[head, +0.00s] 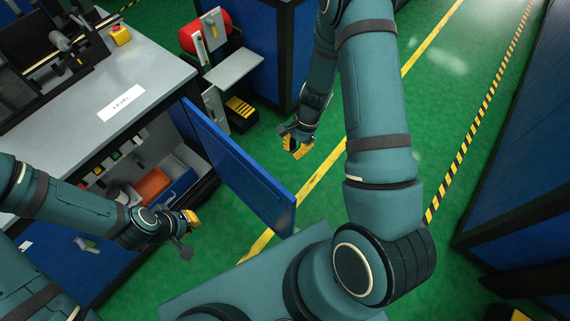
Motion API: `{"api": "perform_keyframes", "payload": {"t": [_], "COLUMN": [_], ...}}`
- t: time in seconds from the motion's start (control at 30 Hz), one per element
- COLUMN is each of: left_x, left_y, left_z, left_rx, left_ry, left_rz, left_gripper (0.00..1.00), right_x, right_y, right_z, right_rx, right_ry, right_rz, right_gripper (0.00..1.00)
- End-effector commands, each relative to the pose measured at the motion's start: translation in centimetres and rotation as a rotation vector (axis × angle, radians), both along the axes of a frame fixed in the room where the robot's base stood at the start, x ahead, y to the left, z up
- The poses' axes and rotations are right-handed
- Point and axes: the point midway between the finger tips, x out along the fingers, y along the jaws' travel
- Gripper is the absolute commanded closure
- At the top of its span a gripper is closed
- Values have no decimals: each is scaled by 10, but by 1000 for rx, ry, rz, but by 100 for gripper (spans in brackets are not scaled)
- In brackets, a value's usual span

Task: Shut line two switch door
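The blue switch door (240,165) stands swung wide open from the grey-topped cabinet on the left. It hinges near the cabinet's far corner, and its free edge points toward me over the green floor. My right gripper (289,142) is open and empty, beyond the door on its right side, apart from it. My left gripper (187,232) is open and empty in front of the cabinet opening, on the door's left side, not touching it.
The open cabinet holds an orange bin (153,186) and a blue bin (184,182). A yellow-black box (240,108) sits behind the door. Green floor (400,235) is clear on the right, toward another blue cabinet (520,150).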

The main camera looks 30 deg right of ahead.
Motion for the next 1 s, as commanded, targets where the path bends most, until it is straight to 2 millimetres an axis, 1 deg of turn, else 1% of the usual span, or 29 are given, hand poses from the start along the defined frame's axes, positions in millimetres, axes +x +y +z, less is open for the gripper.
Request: {"api": "perform_keyframes", "payload": {"t": [0.5, 0.6, 0.73, 0.83, 1.0], "left_x": [-7, -7, -7, -7, -8], "left_y": [-1, -1, -1, -1, -1], "left_z": [-21, -20, -21, -21, -21], "left_rx": [-4, -4, -4, -4, -4], "left_ry": [16, 15, 16, 16, 17], "left_rz": [-11, -12, -13, -13, -13], "left_gripper": [100, 100, 100, 100, 100], "right_x": [-11, -16, -20, -21, -22], "right_y": [34, 50, 63, 69, 71], "right_z": [-89, -86, -85, -85, -85], "right_rx": [1, 2, 1, 0, -1], "right_ry": [3, 1, 1, 0, 0], "right_rz": [-1, 2, 1, 0, 0], "right_gripper": [100, 100, 100, 100, 100]}}
